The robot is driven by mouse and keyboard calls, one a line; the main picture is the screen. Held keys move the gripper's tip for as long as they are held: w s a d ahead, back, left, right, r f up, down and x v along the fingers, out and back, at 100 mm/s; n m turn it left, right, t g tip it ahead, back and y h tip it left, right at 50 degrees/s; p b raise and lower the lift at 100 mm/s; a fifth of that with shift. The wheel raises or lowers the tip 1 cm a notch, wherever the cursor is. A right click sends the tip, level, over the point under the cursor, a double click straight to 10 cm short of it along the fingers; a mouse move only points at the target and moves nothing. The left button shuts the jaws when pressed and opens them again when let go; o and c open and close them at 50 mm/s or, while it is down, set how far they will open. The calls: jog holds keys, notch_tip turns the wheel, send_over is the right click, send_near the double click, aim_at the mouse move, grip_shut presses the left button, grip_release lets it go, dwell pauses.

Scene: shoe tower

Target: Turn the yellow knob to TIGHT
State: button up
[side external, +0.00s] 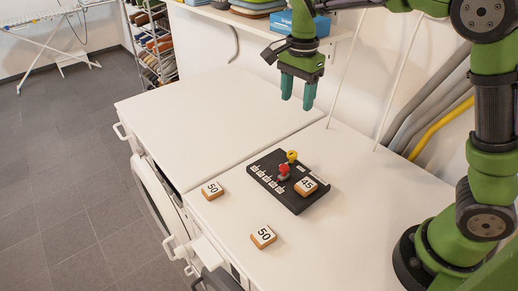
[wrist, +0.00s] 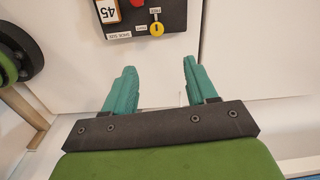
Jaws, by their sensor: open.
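The yellow knob (side external: 292,155) sits on the far edge of a black panel (side external: 296,203) that lies on the white top. In the wrist view the yellow knob (wrist: 157,29) has a dark mark on its face, with small white labels beside it; I cannot read clearly where it points. My gripper (side external: 297,105), with green fingers, is open and empty, above and behind the panel. In the wrist view my gripper (wrist: 155,70) has its fingers wide apart, with the knob beyond the tips, nothing touching.
A red knob (side external: 284,170) and a block marked 45 (side external: 307,187) are on the panel. Two blocks marked 50 (side external: 213,190) (side external: 263,237) lie on the white top. A blue box (side external: 322,25) is on the shelf behind. The left part of the top is clear.

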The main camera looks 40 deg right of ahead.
jog(key=m, duration=0.1)
send_near(292, 153)
notch_tip(292, 153, down, 9)
jog(key=shift+d+r, duration=0.1)
jog(key=shift+r, duration=0.1)
jog(key=shift+c, duration=0.5)
jog(key=c, duration=1)
